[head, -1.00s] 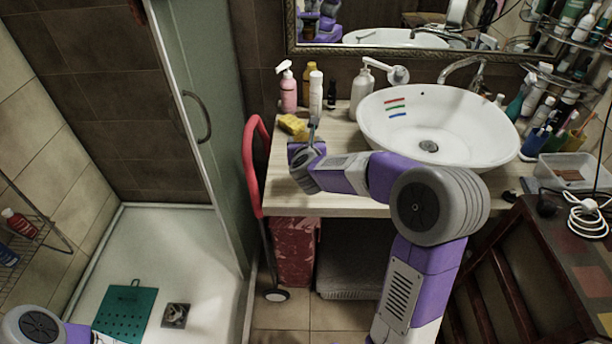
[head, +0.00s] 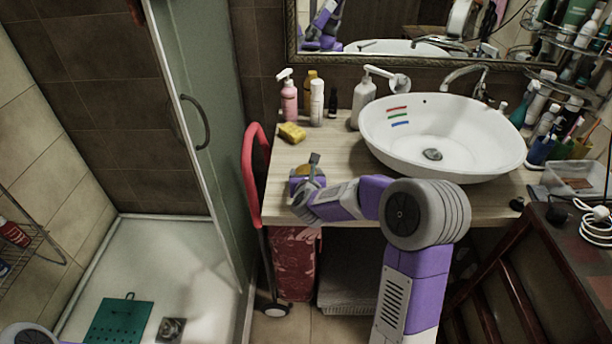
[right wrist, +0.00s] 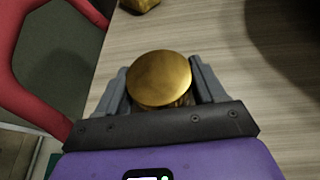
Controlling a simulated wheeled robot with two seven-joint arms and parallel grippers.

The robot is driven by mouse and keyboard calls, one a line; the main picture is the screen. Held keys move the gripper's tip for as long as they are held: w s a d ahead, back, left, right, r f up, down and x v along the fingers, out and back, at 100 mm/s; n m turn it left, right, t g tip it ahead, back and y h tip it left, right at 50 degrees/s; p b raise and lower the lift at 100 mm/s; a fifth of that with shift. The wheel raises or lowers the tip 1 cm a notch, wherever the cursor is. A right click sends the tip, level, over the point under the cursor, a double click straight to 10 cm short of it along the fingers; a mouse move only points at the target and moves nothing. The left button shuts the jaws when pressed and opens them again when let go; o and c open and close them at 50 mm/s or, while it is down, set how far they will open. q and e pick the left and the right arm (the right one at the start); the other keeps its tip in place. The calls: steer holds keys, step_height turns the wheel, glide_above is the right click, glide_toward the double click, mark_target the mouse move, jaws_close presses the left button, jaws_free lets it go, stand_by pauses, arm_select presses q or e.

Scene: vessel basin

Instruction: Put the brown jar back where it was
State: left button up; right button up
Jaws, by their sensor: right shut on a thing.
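The brown jar shows in the right wrist view as a round, shiny gold-brown lid (right wrist: 160,78), with a little of the darker body under it. My right gripper (right wrist: 160,88) is shut on it, one grey finger on each side. In the head view the jar's lid (head: 304,170) is a small gold-brown patch at my right gripper (head: 308,178), over the left front part of the wooden counter (head: 340,150). The gripper hides most of the jar. I cannot tell whether its base touches the counter. My left gripper is out of view.
A yellow sponge (head: 292,132) lies behind the jar. A pink pump bottle (head: 289,98), a white bottle (head: 317,102) and a white dispenser (head: 363,102) stand along the back. The white basin (head: 442,140) is to the right. A red-handled cart (head: 250,175) stands left of the counter.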

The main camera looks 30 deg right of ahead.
steer(key=shift+f, duration=0.15)
steer(key=o, duration=1.2)
steer(key=shift+c, duration=0.2)
steer(key=p+v, duration=0.1)
steer(key=v, duration=1.1)
steer(key=shift+r+p, duration=0.25)
steer(key=shift+p, duration=0.1)
